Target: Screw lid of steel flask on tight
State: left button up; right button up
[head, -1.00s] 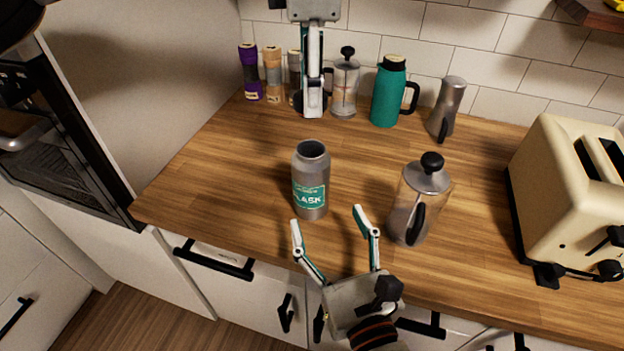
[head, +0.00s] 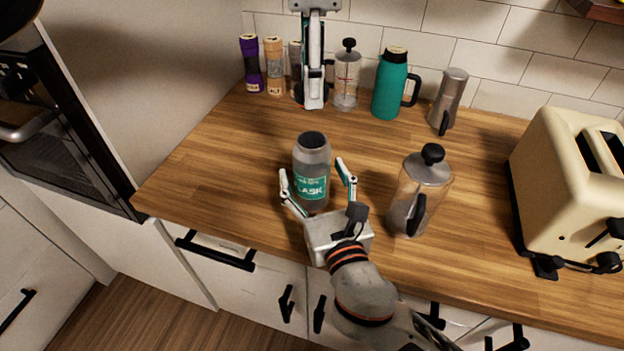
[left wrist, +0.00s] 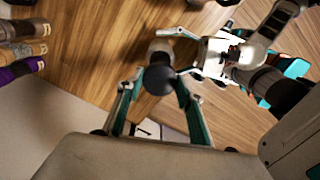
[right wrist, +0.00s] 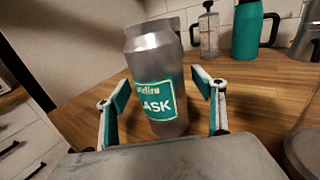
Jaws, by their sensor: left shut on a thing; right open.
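The steel flask (head: 312,162), grey with a teal label, stands upright on the wooden counter. Its top is dark and looks like an open mouth; the right wrist view shows the flask (right wrist: 153,58) with no lid. My right gripper (head: 314,170) is open, with its fingers to either side of the flask's body, apart from it in the right wrist view. My left gripper (head: 313,103) is raised behind the flask in the head view. In the left wrist view its fingers are shut on a dark round lid (left wrist: 158,81), which overlaps the flask (left wrist: 160,47) in the picture.
A French press (head: 419,192) stands close right of the flask, and a cream toaster (head: 560,190) farther right. Grinders (head: 251,65), another press (head: 347,78), a teal jug (head: 390,88) and a steel pot (head: 449,100) line the back wall. The counter left of the flask is clear.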

jog(key=shift+x, duration=0.9)
jog(key=c, duration=1.7)
pick_arm(q)
send_over(313, 146)
jog(key=shift+f, duration=2.5)
jog(key=shift+f, duration=0.9)
jog(key=shift+f, duration=0.55)
